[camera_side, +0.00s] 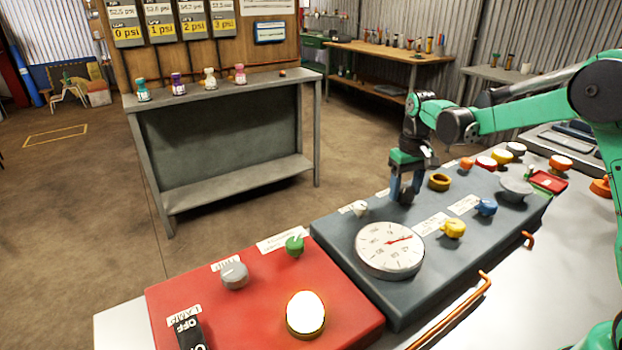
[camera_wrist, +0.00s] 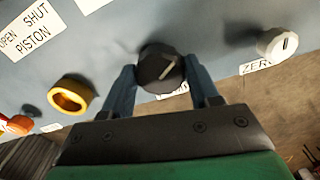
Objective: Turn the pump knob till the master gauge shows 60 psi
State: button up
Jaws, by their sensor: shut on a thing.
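My gripper (camera_side: 405,193) is shut on a black round knob (camera_wrist: 158,66) on the grey-blue panel, with one finger on each side. The knob has a white pointer line, slanting to the upper right in the wrist view. Its label is mostly hidden behind my gripper, so I cannot read it. In the side view the fingers largely cover the knob. A large round white gauge (camera_side: 385,262) sits on the same panel, nearer the side camera. Its red needle points right and slightly up in the picture; the figures are too small to read surely.
A white knob (camera_wrist: 277,43) marked ZERO and a yellow ring (camera_wrist: 67,97) flank the black knob. A yellow valve (camera_side: 453,228) and a blue valve (camera_side: 486,207) stand on the panel. A red panel (camera_side: 240,315) with knobs and a lamp adjoins it.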

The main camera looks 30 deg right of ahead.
aim_at(405, 189)
jog(key=m, duration=1.3)
jog(key=shift+m, duration=0.3)
dwell(0.4)
jog(key=o, duration=1.3)
jog(key=shift+c, duration=0.2)
jog(key=shift+r, duration=2.8)
